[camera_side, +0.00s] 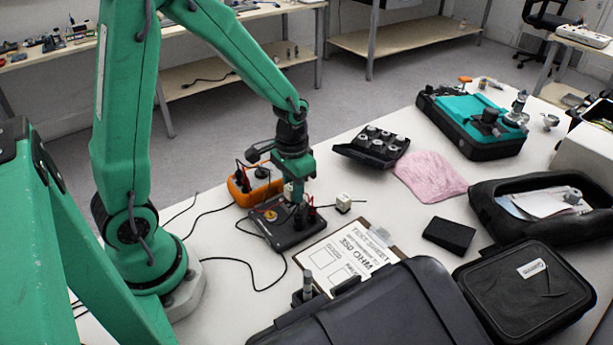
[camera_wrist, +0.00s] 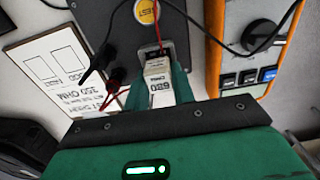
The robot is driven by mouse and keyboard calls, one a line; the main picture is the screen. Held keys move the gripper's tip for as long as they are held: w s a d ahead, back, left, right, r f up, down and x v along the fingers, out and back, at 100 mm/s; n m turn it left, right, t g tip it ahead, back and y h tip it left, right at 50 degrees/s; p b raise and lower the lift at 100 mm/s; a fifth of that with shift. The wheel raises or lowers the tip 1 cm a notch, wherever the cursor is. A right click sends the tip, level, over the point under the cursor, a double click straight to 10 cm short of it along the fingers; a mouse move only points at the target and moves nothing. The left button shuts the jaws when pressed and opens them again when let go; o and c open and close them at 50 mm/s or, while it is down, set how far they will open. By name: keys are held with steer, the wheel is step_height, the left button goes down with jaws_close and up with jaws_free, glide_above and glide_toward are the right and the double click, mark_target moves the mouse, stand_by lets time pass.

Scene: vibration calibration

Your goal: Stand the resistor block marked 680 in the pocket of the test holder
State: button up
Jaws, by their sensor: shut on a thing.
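The resistor block (camera_wrist: 159,70) is pale, with dark print that looks like 680 in the wrist view. My gripper (camera_wrist: 158,90) is shut on it, with a green finger on each side. My gripper also shows in the side view (camera_side: 298,199), pointing down over the test holder. The test holder (camera_wrist: 100,18) is a dark plate with a yellow round label; it also shows in the side view (camera_side: 289,233). The block's far end is at the pocket's pale frame. I cannot tell whether it is inside, since the fingers hide its lower part.
An orange meter (camera_side: 250,187) stands behind the holder, with black and red leads around. Another white block (camera_side: 343,203) stands right of the holder. A clipboard (camera_side: 335,262) lies in front. A black tray of parts (camera_side: 372,147) and a pink cloth (camera_side: 430,176) lie farther back.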

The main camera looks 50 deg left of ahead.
steer(key=shift+f, duration=0.45)
steer(key=o, duration=1.5)
steer(key=shift+r, duration=3.95)
steer(key=shift+r, duration=0.1)
